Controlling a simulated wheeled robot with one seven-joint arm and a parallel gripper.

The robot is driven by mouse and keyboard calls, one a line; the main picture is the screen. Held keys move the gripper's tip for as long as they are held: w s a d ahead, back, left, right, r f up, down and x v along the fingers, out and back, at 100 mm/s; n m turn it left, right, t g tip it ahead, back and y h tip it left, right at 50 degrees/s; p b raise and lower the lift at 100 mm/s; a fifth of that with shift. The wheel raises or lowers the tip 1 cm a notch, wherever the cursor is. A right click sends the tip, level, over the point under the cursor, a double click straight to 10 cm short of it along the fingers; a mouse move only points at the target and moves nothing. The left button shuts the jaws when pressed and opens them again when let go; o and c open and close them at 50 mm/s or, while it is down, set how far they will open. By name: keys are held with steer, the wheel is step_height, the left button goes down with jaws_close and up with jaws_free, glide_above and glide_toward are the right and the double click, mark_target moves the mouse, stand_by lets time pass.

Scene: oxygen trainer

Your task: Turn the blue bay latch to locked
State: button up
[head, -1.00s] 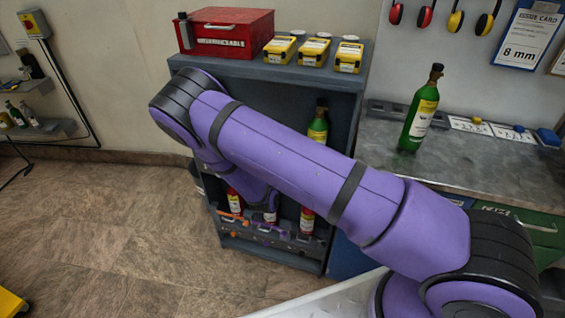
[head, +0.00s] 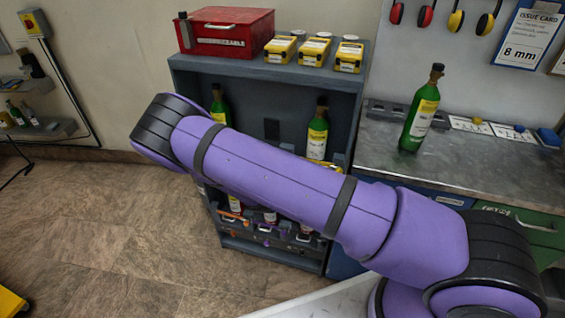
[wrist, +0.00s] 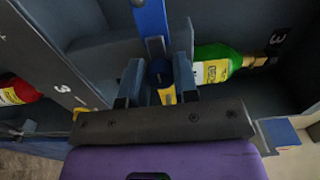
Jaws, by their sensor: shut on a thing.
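The blue bay latch (wrist: 151,22) shows in the wrist view as a blue bar running down from the top edge, with a yellow piece at its lower end. My gripper (wrist: 160,84) is shut on its lower end, one grey finger on each side. A green bottle (wrist: 215,68) with a yellow label lies just right of the fingers in this view, in the bay marked 3. In the head view my purple arm hides the gripper and the blue latch, so the latch's exact angle cannot be told.
The grey cabinet (head: 345,78) holds green bottles (head: 318,132) above and red bottles below, with orange (head: 232,216) and purple latches low in front. A red case (head: 225,32) and yellow boxes stand on top. A loose green bottle (head: 421,112) stands on the bench (head: 470,160).

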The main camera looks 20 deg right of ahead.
stand_by(0.4)
steer(key=o, duration=0.9)
steer(key=shift+s+a, duration=0.1)
steer(key=v, duration=1)
steer(key=shift+s+a, duration=0.15)
steer(key=shift+s, duration=0.1)
